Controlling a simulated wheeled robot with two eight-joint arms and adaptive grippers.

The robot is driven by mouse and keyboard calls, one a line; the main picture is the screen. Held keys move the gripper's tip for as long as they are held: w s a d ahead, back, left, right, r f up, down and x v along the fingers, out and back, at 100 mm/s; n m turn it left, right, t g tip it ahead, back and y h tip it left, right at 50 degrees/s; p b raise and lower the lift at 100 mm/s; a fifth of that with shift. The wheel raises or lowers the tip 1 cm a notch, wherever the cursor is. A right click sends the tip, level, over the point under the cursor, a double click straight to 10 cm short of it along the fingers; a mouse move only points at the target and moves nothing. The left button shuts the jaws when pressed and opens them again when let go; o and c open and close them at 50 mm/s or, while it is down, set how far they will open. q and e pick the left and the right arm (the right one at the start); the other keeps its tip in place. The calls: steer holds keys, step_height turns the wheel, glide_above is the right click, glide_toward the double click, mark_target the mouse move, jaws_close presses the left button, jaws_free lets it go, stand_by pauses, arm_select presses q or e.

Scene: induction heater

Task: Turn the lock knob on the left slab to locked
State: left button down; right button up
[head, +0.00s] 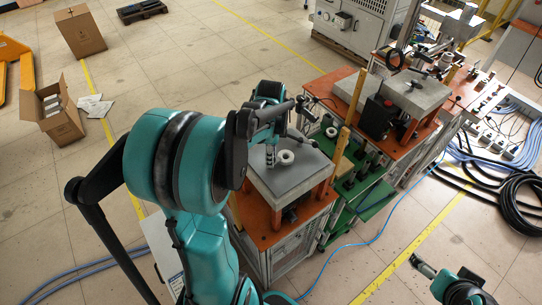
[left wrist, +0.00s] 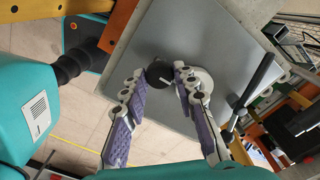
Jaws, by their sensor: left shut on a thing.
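The left slab (head: 288,188) is a grey plate on an orange-topped bench; it also fills the middle of the left wrist view (left wrist: 205,45). The lock knob (left wrist: 158,73) is small, round and black with a pale mark on it. My left gripper (left wrist: 160,73) is over the slab, its purple-padded fingers on either side of the knob and closed on it. In the head view my left gripper (head: 270,150) and arm hide the knob. A white ring (head: 286,157) is on the slab close to the fingers. My right gripper (head: 424,267) is low at the lower right, away from the benches.
A second grey slab (head: 418,92) stands on another orange bench behind to the right. An upright wooden-coloured post (head: 341,143) rises beside the left slab. Black and blue cables (head: 520,195) lie on the floor at the right. Cardboard boxes (head: 79,30) stand at upper left.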

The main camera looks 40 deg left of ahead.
arm_select(q)
steer(key=shift+a, duration=0.1)
stand_by(0.3)
steer(key=c, duration=1.2)
jaws_free()
step_height(320, 180, up, 12)
steer(key=shift+r, duration=0.1)
